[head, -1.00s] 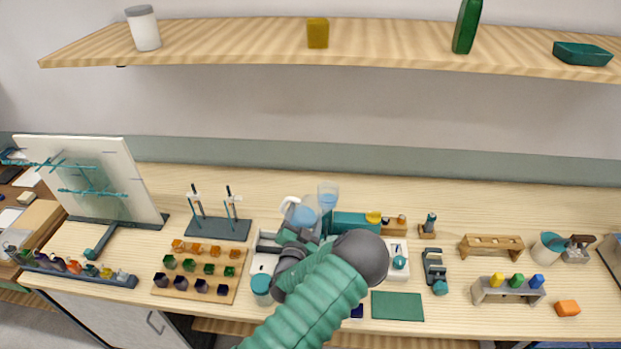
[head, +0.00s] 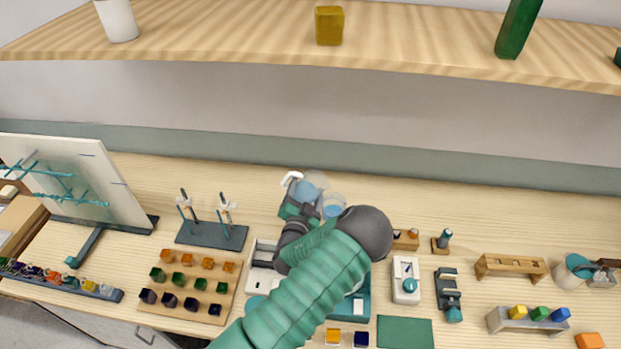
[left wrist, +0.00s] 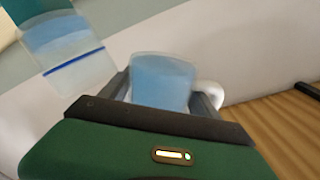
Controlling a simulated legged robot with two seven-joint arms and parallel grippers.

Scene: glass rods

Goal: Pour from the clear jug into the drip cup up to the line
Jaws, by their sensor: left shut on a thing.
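The clear jug (head: 310,190) holds blue liquid and has a white handle (head: 290,179). My left gripper (head: 296,210) is shut on it. The jug (left wrist: 163,82) also shows between the dark fingers in the left wrist view. The clear drip cup (head: 334,208) stands just right of the jug in the head view. In the left wrist view, which looks upside down, the cup (left wrist: 85,78) has a dark blue line, and its blue liquid seems to end slightly short of it. I see no stream. The jug's exact tilt is unclear. My right gripper is not in view.
A stand with two upright rods (head: 211,236) and a wooden block of coloured pieces (head: 190,285) are to the left. A white device with a teal knob (head: 406,280) and a green mat (head: 404,333) are to the right. A shelf (head: 420,45) hangs above.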

